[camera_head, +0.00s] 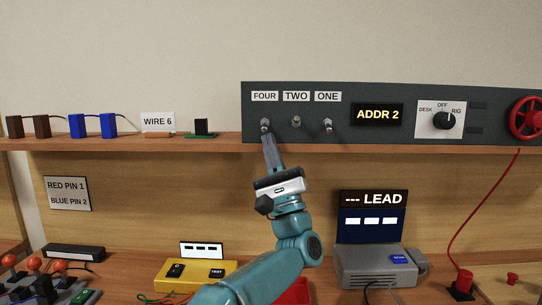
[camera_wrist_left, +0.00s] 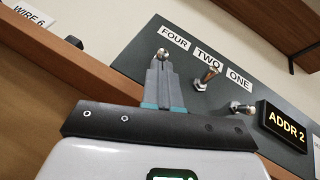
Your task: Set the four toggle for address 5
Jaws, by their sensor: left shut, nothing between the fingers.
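The FOUR toggle (camera_head: 264,125) is the leftmost of three small metal toggles on a dark panel (camera_head: 385,94). The TWO toggle (camera_head: 296,121) and the ONE toggle (camera_head: 328,126) stand to its right. TWO's lever looks raised, while FOUR and ONE look lowered. The address display (camera_head: 377,115) reads "ADDR 2". My left gripper (camera_head: 267,138) is shut and empty, its tips just below the FOUR toggle. In the left wrist view the fingertips (camera_wrist_left: 160,68) lie right at the FOUR toggle's tip (camera_wrist_left: 162,54); I cannot tell whether they touch. My right gripper is not in view.
The panel stands on a wooden shelf (camera_head: 200,143). A rotary knob (camera_head: 444,120) and red wheel (camera_head: 527,118) are at its right. Blue and brown blocks stand on the shelf's left. Below are a yellow box (camera_head: 195,276) and a grey LEAD unit (camera_head: 375,267).

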